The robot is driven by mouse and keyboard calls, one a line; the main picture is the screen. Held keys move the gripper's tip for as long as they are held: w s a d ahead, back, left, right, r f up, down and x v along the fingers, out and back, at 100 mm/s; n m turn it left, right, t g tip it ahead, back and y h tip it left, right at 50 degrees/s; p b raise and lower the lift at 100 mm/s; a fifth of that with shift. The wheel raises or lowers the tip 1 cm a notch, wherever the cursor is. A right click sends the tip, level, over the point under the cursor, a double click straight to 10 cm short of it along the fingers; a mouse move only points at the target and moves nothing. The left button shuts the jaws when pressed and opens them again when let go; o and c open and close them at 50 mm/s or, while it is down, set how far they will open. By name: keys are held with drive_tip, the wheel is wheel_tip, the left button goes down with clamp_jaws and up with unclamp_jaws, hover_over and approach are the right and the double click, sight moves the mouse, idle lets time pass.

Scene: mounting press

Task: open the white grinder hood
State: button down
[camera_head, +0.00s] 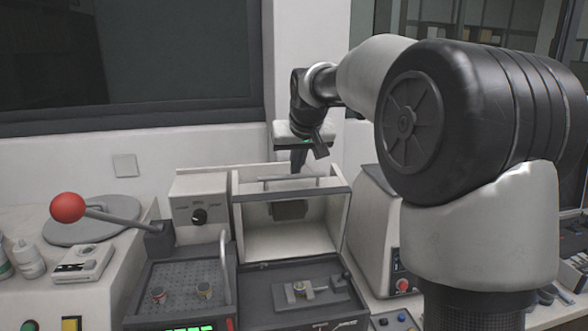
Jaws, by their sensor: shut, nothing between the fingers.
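The white grinder hood (236,205) appears as a white box-like cover in the middle of the bench, with a thin grey bar handle (285,181) along its upper part. Its pale inside and a dark block (289,210) show above a dark bed. I cannot tell from this view how far the hood is lifted. My gripper (299,166) points down just above the bar, near its middle. It is shut with nothing in it. I cannot tell whether the fingertips touch the bar.
A dark bed with a small clamp (308,291) lies in front of the hood. Left are a dial box (199,213), a perforated tray (185,283), an upright grey handle (225,265) and a red-ball lever (67,207). A white machine (368,232) stands close on the right.

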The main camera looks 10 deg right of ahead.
drive_tip(key=shift+t, duration=0.4)
drive_tip(key=s+b, duration=0.1)
drive_tip(key=s, duration=0.1)
drive_tip(key=s+b, duration=0.1)
drive_tip(key=s+f+b, duration=0.1)
drive_tip(key=s+b, duration=0.1)
drive_tip(key=shift+s, duration=0.3)
drive_tip(key=shift+r, duration=0.1)
